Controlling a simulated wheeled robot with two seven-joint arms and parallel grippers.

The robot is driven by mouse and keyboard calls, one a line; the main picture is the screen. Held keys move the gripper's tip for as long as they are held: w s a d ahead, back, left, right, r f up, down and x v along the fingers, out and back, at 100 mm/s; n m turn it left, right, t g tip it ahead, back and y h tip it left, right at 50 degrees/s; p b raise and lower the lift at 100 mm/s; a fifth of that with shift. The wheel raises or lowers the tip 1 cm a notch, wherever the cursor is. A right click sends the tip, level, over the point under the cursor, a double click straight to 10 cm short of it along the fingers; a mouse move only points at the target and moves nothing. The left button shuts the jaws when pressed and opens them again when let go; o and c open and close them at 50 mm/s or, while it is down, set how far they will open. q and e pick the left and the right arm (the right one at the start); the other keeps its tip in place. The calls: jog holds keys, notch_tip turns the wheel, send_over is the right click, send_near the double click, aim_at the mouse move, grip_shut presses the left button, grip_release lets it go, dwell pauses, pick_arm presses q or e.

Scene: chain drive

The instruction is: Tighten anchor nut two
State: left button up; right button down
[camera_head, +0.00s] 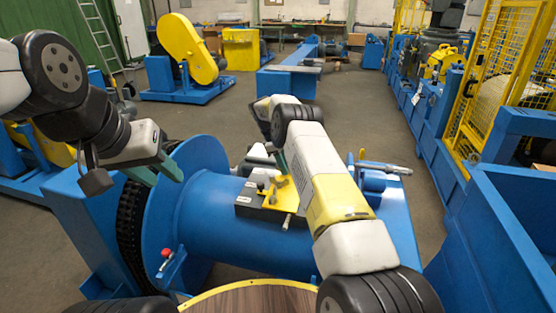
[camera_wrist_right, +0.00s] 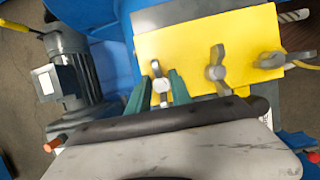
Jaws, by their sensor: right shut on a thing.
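A yellow plate (camera_head: 293,193) sits on a dark block on top of the blue drum housing, and it fills the upper middle of the right wrist view (camera_wrist_right: 180,45). Several grey nuts stand along it: one wing nut (camera_wrist_right: 216,70) near its middle, another (camera_wrist_right: 270,61) at its right end. My right gripper (camera_wrist_right: 162,92) has its green fingers shut on a grey nut (camera_wrist_right: 161,84) at the plate's lower left edge. In the head view my right gripper (camera_head: 281,165) reaches down to the plate, its arm hiding part of it. My left gripper (camera_head: 164,176) is open and empty, above the drum's left flange.
The blue drum (camera_head: 225,215) with its flange and black chain (camera_head: 130,215) lies below my arms. A grey motor (camera_wrist_right: 72,75) stands left of the plate. A blue bin wall (camera_head: 500,220) closes the right side.

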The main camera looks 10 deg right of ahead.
jog(key=shift+a, duration=0.1)
jog(key=c, duration=1.5)
grip_release()
jog(key=shift+r, duration=0.1)
jog(key=shift+v, duration=3.85)
